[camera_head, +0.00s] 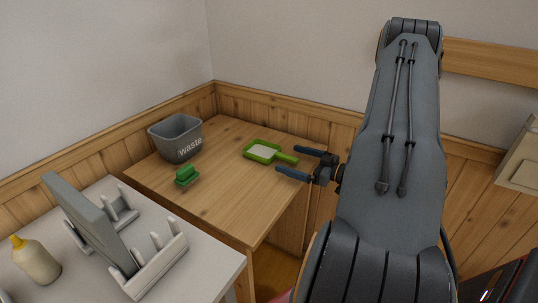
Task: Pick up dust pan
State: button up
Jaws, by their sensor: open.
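A green dust pan (262,152) with a pale inner surface lies flat on the wooden table (220,205). Its green handle points right, toward my gripper (294,163). In the picture the fingertips are close to the handle's right end. I cannot tell how far above the handle they are. The dust pan is nearly all visible.
A grey waste bin (176,138) stands at the table's back left. A green brush-like object (187,176) lies in front of it. At the lower left, a white counter (215,268) holds a grey rack (95,225) and a yellow-capped bottle (36,262). Wood-panelled walls stand behind the table.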

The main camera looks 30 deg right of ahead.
aim_at(277, 152)
jog(key=p+x, duration=0.2)
jog(key=x, duration=0.5)
jog(key=shift+d+r, duration=0.1)
jog(key=shift+r, duration=0.1)
jog(key=shift+c, duration=0.3)
jog(key=c, duration=1.8)
